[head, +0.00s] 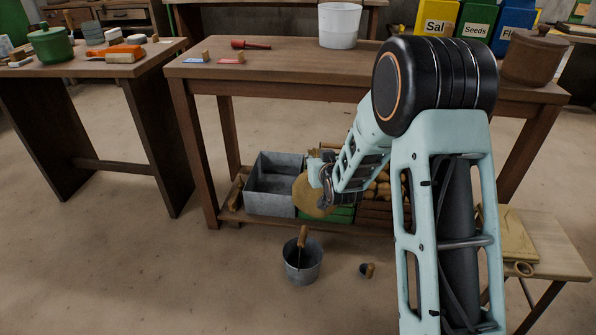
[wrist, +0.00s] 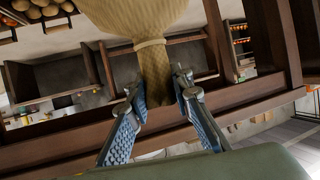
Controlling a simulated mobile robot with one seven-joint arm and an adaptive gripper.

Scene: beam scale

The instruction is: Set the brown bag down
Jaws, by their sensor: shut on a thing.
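A tan-brown bag (head: 309,197) with a tied neck hangs in front of the bench's lower shelf, its lower part overlapping a green crate in the head view. In the wrist view the bag (wrist: 140,15) fills the upper middle, with a pale tie around its neck. My gripper (wrist: 158,93) has its two fingers on either side of the gathered neck, beyond the tie. In the head view my gripper (head: 324,178) is at the bag's upper right, partly hidden by my arm. I cannot tell whether the bag touches anything below.
A grey metal bin (head: 270,205) stands on the shelf left of the bag. The green crate (head: 341,214) and a potato crate (head: 376,211) are beside it. A metal bucket (head: 302,272) with a wooden-handled tool and a small scoop (head: 366,271) are on the floor. The bench top (head: 285,64) is above.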

